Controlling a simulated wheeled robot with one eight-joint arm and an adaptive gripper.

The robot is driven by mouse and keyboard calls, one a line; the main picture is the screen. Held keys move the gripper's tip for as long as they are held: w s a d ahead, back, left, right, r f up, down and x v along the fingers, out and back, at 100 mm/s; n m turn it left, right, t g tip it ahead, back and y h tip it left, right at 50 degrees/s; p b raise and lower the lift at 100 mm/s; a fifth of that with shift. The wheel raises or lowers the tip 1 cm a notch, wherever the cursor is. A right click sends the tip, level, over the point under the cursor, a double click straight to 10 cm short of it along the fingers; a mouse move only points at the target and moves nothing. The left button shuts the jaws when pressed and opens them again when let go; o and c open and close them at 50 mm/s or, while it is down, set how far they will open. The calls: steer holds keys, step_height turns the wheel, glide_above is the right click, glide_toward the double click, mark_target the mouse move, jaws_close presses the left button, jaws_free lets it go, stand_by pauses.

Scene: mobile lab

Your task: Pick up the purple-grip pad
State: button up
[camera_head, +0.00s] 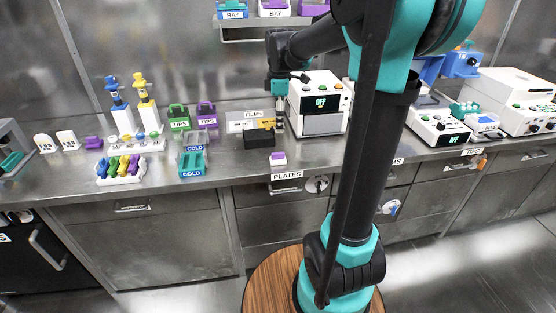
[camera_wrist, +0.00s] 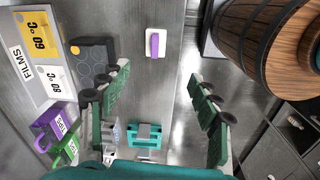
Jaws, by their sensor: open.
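The purple-grip pad (camera_head: 278,158) is a small white block with a purple strip on top. It lies on the steel counter near the front edge, just behind the PLATES label. In the wrist view the pad (camera_wrist: 155,43) is at the upper middle, purple strip facing the camera. My gripper (camera_wrist: 160,77) is open, its two green fingers with black pads spread wide and nothing between them. The pad shows beyond the fingertips, apart from them. In the head view my gripper (camera_head: 279,128) hangs above the counter behind the pad, beside the black block (camera_head: 258,138).
The FILMS board (camera_head: 250,122) stands behind the black block. A white device reading OFF (camera_head: 320,104) stands right of my gripper. Teal COLD racks (camera_head: 192,163), TIPS boxes (camera_head: 206,113) and a colourful tube rack (camera_head: 121,168) are to the left. Counter around the pad is clear.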

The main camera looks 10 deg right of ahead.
steer(key=w+r+n, duration=0.2)
glide_above(278, 153)
steer(key=f, duration=1.2)
steer(key=shift+w+a, duration=0.15)
steer(key=shift+a, duration=0.05)
steer(key=shift+d+f, duration=0.2)
steer(key=shift+f, duration=2.65)
steer(key=shift+c, duration=0.3)
steer(key=c, duration=1.2)
steer(key=shift+r, duration=0.1)
step_height(278, 153, up, 20)
